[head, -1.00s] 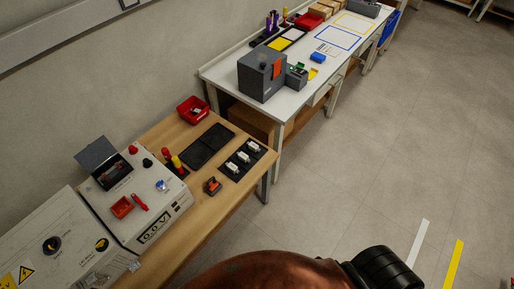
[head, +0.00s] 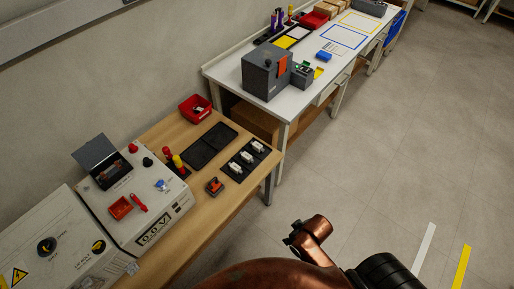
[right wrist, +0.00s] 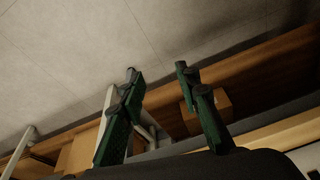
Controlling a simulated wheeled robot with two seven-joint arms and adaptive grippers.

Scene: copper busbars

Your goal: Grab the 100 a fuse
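Several white fuse-like blocks (head: 247,157) sit in a row on a black holder (head: 232,174) at the right end of the wooden bench. Their ratings are too small to read, so I cannot tell which is the 100 A fuse. My right gripper (right wrist: 157,75) shows in the right wrist view with its two green fingers apart and nothing between them. The edge of a wooden surface and a cardboard box (right wrist: 212,104) show beyond the fingers. A copper-coloured part of my arm shows at the bottom of the head view. My left gripper is not in view.
A grey-white test unit (head: 140,200) with an open lid stands on the wooden bench (head: 208,213). A red bin (head: 195,108), black mat (head: 210,146) and small orange-black item (head: 214,187) are near the holder. A white table (head: 235,75) with a grey box (head: 266,73) stands behind.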

